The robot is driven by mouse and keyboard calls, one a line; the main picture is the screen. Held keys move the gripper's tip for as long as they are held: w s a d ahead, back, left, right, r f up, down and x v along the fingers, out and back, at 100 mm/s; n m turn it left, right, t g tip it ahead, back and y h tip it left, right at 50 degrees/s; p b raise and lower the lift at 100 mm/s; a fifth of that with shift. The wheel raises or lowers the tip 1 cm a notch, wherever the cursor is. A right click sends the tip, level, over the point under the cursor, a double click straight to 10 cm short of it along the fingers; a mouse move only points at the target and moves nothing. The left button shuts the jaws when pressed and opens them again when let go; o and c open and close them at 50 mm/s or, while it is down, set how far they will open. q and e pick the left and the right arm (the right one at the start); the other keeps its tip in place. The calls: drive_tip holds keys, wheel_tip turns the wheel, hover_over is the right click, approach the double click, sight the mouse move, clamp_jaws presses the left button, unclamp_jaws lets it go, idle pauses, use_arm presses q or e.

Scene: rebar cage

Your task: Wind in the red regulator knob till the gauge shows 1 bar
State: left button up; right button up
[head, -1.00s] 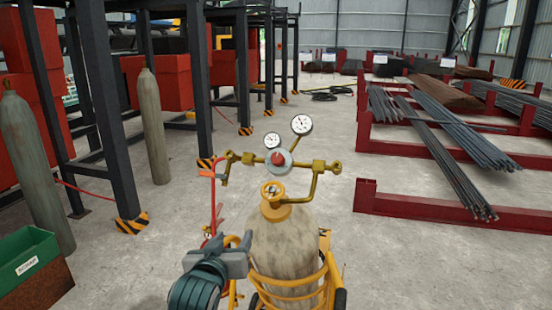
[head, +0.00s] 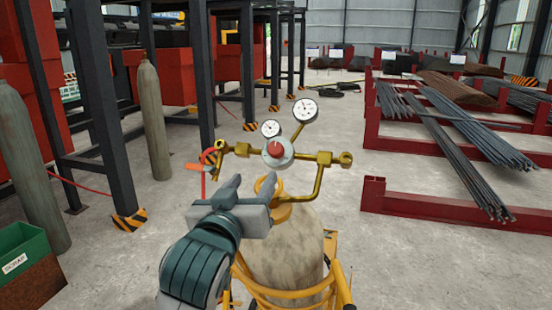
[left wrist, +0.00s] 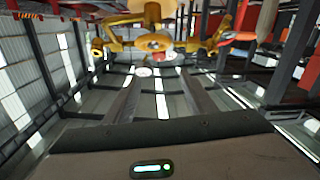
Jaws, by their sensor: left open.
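The red regulator knob (head: 275,148) sits at the centre of a round grey body on the brass regulator (head: 323,158), above the gas cylinder (head: 285,245). Two white dial gauges stand above it, a smaller left one (head: 270,128) and a larger right one (head: 304,110). Their readings are too small to tell. My left gripper (head: 252,187) is open and empty, below and left of the knob and apart from it. The left wrist view shows its two fingers (left wrist: 161,80) spread, with brass fittings (left wrist: 135,18) beyond them. My right gripper is not in view.
A red hose (head: 203,185) hangs left of the regulator. The cylinder stands in a yellow trolley (head: 333,262). A grey cylinder (head: 154,120), dark rack posts and a green scrap bin (head: 22,252) are left. Rebar (head: 455,150) lies on red racks right.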

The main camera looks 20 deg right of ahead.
use_arm(q)
drive_tip(key=p, duration=0.4)
approach(274, 150)
drive_tip(key=x, duration=0.7)
drive_tip(key=shift+p+x, duration=0.4)
drive_tip(key=shift+x, duration=0.45)
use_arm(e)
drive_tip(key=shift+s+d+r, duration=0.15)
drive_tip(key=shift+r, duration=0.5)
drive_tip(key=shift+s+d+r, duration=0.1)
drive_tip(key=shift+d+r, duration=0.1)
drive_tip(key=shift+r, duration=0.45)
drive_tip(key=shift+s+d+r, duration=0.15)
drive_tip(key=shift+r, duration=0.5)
use_arm(q)
drive_tip(key=c, duration=1)
drive_tip(key=shift+c, duration=0.2)
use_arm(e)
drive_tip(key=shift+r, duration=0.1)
